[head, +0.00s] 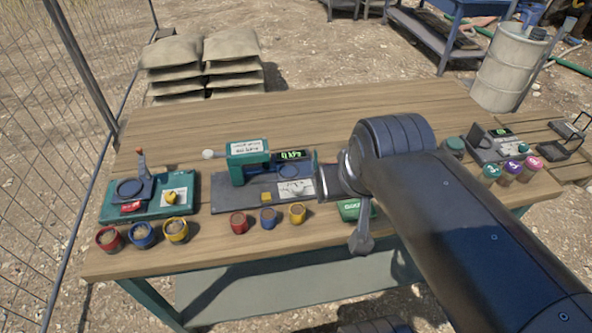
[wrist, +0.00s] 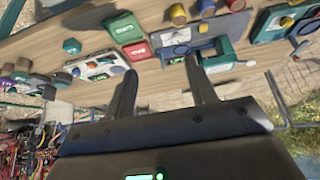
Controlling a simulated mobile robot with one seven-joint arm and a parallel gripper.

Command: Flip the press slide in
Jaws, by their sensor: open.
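The press (head: 248,153) stands at the middle of the wooden table, with a green head, a white knob on its left and a small lit display. In the wrist view the press (wrist: 232,52) appears upside down beyond the right finger. My gripper (wrist: 160,82) is open and empty, its two fingers apart above the table. In the head view my arm hides most of the gripper, to the right of the press.
A green device with a red-tipped lever (head: 183,199) stands at the left. Small coloured cups (head: 239,222) line the front. A grey device (head: 496,145) and coloured jars (head: 508,172) stand at the right. The back of the table (head: 300,110) is clear; a wire fence (head: 60,130) stands left.

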